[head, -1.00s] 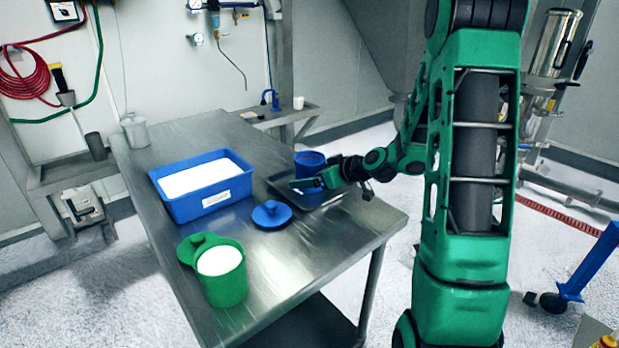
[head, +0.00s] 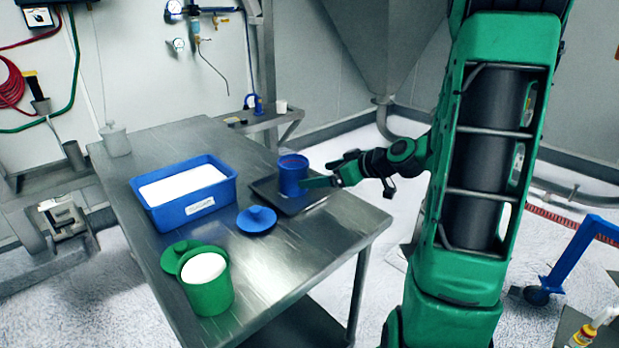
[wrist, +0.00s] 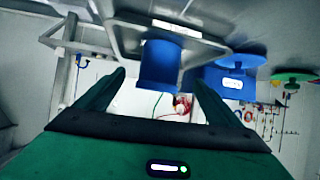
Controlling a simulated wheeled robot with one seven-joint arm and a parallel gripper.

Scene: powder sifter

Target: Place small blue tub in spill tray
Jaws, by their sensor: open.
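My gripper (head: 322,182) is just right of the tub, low over the tray. In the wrist view, which is upside down, the tub (wrist: 160,66) shows between and beyond the spread fingers of my gripper (wrist: 160,80), with nothing held. The tray (wrist: 125,38) is at the top of that view. In the head view, the gripper hides part of the tray.
A blue bin (head: 205,209) with white powder is on the steel table (head: 165,147). A blue lid (head: 257,220) lies in front of the tray. A green tub (head: 210,295) with white contents and a green lid (head: 174,257) are at the front left. The table's right edge runs beneath my arm.

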